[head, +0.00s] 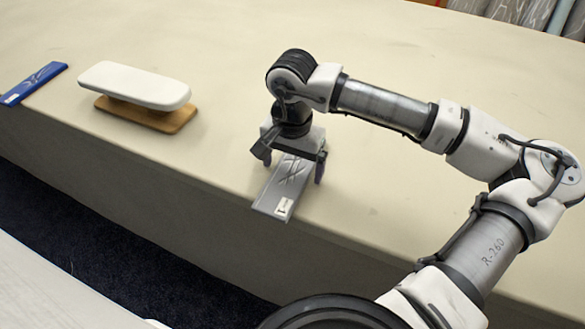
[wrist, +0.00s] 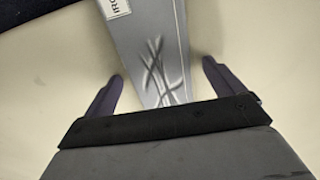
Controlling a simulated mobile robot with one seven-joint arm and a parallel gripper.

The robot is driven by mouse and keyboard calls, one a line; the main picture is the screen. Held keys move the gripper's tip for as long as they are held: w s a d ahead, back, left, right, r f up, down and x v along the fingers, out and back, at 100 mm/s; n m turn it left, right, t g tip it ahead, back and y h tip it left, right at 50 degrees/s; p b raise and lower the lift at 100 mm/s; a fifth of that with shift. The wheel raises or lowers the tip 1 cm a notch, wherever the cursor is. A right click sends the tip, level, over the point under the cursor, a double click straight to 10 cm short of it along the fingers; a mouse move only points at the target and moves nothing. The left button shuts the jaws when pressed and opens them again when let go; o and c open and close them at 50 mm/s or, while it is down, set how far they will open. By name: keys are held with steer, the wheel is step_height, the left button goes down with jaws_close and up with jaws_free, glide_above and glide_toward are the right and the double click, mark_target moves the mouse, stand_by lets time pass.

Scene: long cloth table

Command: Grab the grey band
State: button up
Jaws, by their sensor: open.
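The grey band (head: 283,190) lies flat on the cloth table near its front edge, with a white label at its front end and dark line marks on it. In the wrist view the grey band (wrist: 152,45) runs down between my two fingers. My gripper (head: 297,168) is over the back part of the band, pointing down. In the wrist view my gripper (wrist: 162,85) is open, with one purple finger on each side of the band and a gap to it on both sides. The band's back end is hidden under my gripper.
A white padded board on a wooden base (head: 146,117) stands on the table (head: 400,50) at the left. A blue band (head: 34,83) lies at the far left near the front edge. The table is clear behind my arm. Rolls of fabric (head: 530,12) show at the back right.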

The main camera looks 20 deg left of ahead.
steer(key=shift+c, duration=0.4)
steer(key=c, duration=1)
